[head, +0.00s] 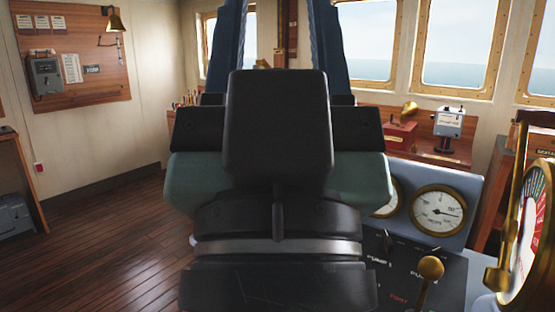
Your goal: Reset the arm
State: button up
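My gripper (277,30) fills the middle of the head view, seen from behind and close to the camera. Its two dark blue fingers stand well apart, with window and wall showing between them. Nothing shows between the visible parts of the fingers, but their tips run out of the top of the frame. A black block and my green-grey gripper body are in front of the fingers, and my black wrist with a silver band is below. The rest of my arm is out of view.
A console (480,225) with round gauges (438,210) and a brass-knobbed lever (430,268) is close at right. A brass telegraph dial (528,235) stands at the far right. A desk (455,152) lies behind. Wooden floor (105,235) is open at left.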

notch_tip(320, 180, up, 16)
jog(key=p, duration=1.4)
jog(key=shift+r, duration=0.25)
jog(key=shift+a, duration=0.1)
